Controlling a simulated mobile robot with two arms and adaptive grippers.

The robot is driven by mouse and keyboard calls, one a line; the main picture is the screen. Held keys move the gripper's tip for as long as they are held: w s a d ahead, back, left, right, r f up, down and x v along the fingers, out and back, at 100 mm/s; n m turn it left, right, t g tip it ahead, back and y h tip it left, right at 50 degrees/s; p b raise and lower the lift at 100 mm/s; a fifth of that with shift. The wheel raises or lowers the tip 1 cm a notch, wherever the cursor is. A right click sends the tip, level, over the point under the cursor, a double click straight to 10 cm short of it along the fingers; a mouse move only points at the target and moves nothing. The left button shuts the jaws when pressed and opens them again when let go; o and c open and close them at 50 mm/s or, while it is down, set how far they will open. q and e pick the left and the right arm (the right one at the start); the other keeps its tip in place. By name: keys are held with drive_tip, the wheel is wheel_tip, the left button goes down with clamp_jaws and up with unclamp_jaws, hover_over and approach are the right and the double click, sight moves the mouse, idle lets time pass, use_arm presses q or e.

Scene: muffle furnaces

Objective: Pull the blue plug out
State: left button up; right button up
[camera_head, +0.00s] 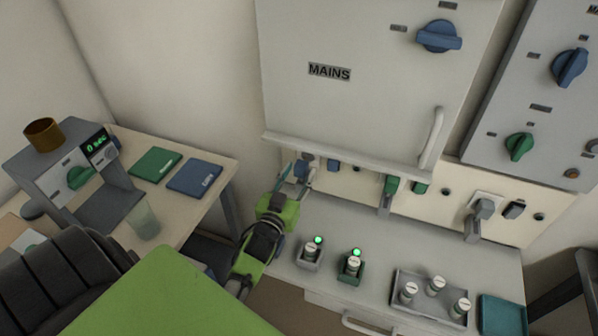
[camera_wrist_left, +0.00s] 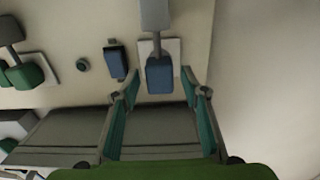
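The blue plug (camera_wrist_left: 159,75) sits in a white socket plate (camera_wrist_left: 172,50) on the wall panel, with a grey part above it in the left wrist view. My left gripper (camera_wrist_left: 159,82) is open, one finger on each side of the plug, with visible gaps between fingers and plug. In the head view my left gripper (camera_head: 297,175) reaches to the panel under the MAINS cabinet and partly hides the plug. My right gripper is not in view.
A blue switch (camera_wrist_left: 116,62) is beside the socket. A green plug (camera_head: 391,184) and a grey plug (camera_head: 483,210) are farther right. Two bottles in holders and a tray (camera_head: 400,312) of bottles stand on the bench. The MAINS cabinet (camera_head: 370,90) overhangs the panel.

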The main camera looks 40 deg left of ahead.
use_arm(q)
drive_tip(key=shift+r, duration=0.1)
drive_tip(key=shift+s, duration=0.1)
drive_tip(key=shift+s+d, duration=0.1)
drive_tip(key=shift+s, duration=0.15)
drive_tip(key=v, duration=1.1)
drive_tip(key=shift+s, duration=0.2)
